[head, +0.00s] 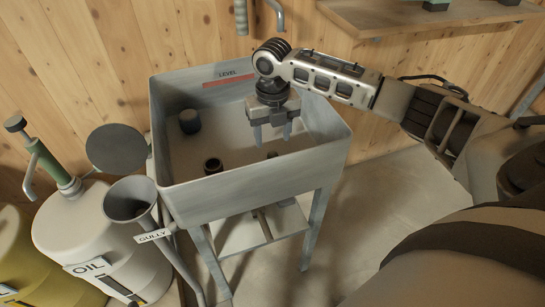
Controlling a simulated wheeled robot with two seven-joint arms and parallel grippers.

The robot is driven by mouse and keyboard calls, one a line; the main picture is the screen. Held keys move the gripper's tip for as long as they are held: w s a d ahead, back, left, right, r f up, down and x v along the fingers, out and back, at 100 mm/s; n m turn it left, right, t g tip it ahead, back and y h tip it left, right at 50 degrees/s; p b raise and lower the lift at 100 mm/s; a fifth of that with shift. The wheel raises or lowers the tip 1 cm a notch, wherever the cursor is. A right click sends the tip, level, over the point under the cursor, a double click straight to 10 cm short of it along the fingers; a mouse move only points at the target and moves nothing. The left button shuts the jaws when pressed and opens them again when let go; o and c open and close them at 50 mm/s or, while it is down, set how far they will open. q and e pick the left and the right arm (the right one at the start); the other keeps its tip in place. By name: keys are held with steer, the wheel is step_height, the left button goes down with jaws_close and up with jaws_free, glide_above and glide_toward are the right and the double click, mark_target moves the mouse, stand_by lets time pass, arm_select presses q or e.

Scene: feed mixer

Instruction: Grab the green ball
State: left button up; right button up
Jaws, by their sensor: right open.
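I cannot make out a green ball in the head view. My right gripper (273,138) reaches in from the right and points down into a grey metal basin (250,185) on legs. Its two fingers are apart, with no object visible between them. A small dark thing (272,155) shows just below the fingers; I cannot tell what it is. My left gripper is not in view.
The basin also holds a dark cylinder (189,121) and a short dark pipe (213,166); its walls stand around my gripper. A GULLY funnel (131,199), an OIL drum (95,235) and a yellow drum (30,265) stand left. A shelf (420,14) hangs above right.

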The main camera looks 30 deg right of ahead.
mark_target(273, 152)
steer(key=shift+f+b, duration=0.4)
steer(key=shift+f, duration=2.75)
steer(key=c, duration=1.1)
